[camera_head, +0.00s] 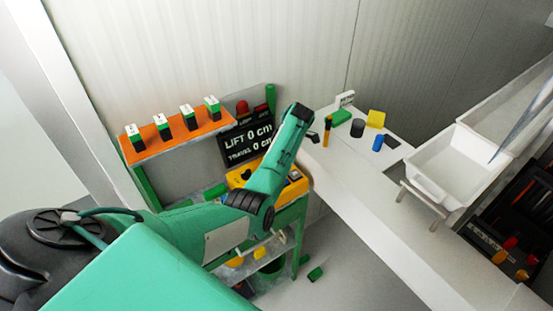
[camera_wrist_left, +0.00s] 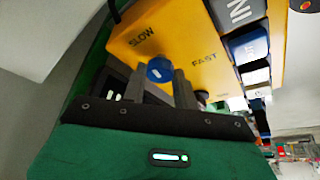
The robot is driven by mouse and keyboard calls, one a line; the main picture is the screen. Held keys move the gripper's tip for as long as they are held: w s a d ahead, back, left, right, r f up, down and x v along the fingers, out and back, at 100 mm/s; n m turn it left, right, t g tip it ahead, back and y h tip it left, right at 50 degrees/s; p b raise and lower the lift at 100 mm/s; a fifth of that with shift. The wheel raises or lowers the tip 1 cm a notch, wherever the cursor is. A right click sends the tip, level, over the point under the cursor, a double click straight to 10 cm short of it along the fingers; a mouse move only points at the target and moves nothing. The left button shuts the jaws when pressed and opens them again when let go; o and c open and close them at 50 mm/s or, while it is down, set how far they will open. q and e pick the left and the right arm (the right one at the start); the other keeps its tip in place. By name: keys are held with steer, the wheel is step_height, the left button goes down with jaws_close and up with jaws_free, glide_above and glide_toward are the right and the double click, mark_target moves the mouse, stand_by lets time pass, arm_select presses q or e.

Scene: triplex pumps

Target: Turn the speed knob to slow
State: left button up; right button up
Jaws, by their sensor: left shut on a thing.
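The yellow control panel (camera_wrist_left: 185,40) fills the upper middle of the left wrist view, with SLOW printed at upper left and FAST at right. The blue round speed knob (camera_wrist_left: 159,69) sits below and between these words, with a small pale mark on its face. My left gripper (camera_wrist_left: 160,80) has one dark finger on each side of the knob and is shut on it. In the head view the yellow panel (camera_head: 295,191) is partly covered by my left arm, and the knob and gripper fingers are hidden there. My right gripper is not in view.
A dark sign (camera_head: 247,143) reading LIFT 0 cm and TRAVEL 0 cm stands behind the panel. An orange shelf (camera_head: 180,143) with several green-and-white blocks is at left. A white counter (camera_head: 355,175) with small items and a white basin (camera_head: 452,165) are at right.

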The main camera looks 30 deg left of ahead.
arm_select(q)
steer(key=shift+w+n+g+h+b, duration=0.1)
steer(key=shift+n+g+h+b, duration=0.2)
steer(key=shift+n+b, duration=0.7)
steer(key=o, duration=1)
steer(key=shift+c, duration=0.2)
steer(key=p+v, duration=0.7)
steer(key=v, duration=0.7)
steer(key=shift+f, duration=0.2)
